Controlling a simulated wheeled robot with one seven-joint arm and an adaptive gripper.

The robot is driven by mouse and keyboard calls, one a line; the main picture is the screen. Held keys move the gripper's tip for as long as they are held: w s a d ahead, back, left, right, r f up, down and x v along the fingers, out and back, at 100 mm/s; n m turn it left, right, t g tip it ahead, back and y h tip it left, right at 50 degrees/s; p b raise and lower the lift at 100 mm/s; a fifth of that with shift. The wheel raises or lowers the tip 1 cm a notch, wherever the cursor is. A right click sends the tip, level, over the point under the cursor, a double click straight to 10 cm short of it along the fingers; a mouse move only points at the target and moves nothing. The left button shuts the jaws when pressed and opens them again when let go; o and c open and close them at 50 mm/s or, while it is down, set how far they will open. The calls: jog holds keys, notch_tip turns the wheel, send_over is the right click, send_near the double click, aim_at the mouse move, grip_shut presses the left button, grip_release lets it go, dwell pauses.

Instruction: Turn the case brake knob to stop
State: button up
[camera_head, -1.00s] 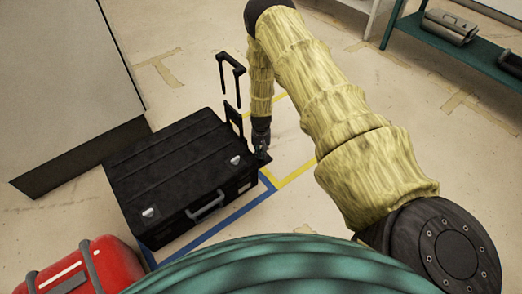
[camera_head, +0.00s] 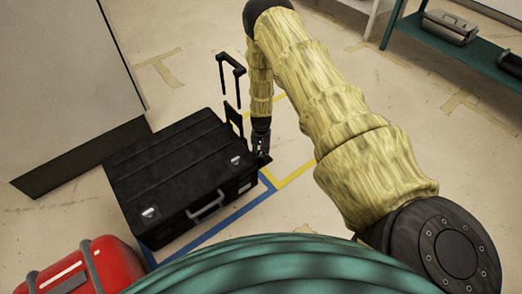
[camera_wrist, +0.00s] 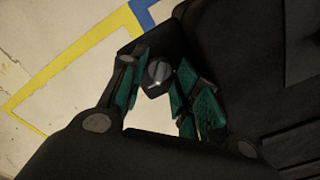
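The black case (camera_head: 165,172) lies flat on the floor at left centre in the head view, with its pull handle (camera_head: 230,68) standing up at the far side. My gripper (camera_head: 262,157) points down at the case's right corner. In the wrist view, the dark round brake knob (camera_wrist: 158,76), with a lighter bar across its face, shows between the two teal fingers of my gripper (camera_wrist: 161,68). The fingers are apart, one on each side of the knob and very near it. I cannot tell whether they touch it. The knob is not distinguishable in the head view.
Blue tape (camera_head: 237,214) and yellow tape (camera_head: 292,178) mark the floor beside the case. A red case (camera_head: 117,265) is at the lower left. A pale panel (camera_head: 62,70) stands behind at left. A green bench (camera_head: 470,62) is at the upper right.

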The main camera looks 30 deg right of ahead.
aim_at(261, 154)
jog(key=shift+r, duration=0.1)
notch_tip(261, 154, up, 12)
dwell(0.8)
dwell(0.4)
jog(key=s+a+f+n, duration=0.2)
jog(key=s+a, duration=0.4)
jog(key=s, duration=0.5)
jog(key=s+a+f+n, duration=0.2)
jog(key=s+a, duration=0.3)
jog(key=s, duration=0.6)
jog(key=s+a+f+n, duration=0.2)
jog(key=s+a, duration=0.4)
jog(key=s, duration=0.5)
jog(key=s+a+r+n+p, duration=0.1)
jog(key=s+a+r+n, duration=0.2)
jog(key=s, duration=0.4)
notch_tip(261, 154, up, 23)
jog(key=m+p, duration=0.1)
jog(key=p, duration=2.1)
jog(key=shift+w, duration=0.25)
jog(key=shift+d, duration=0.1)
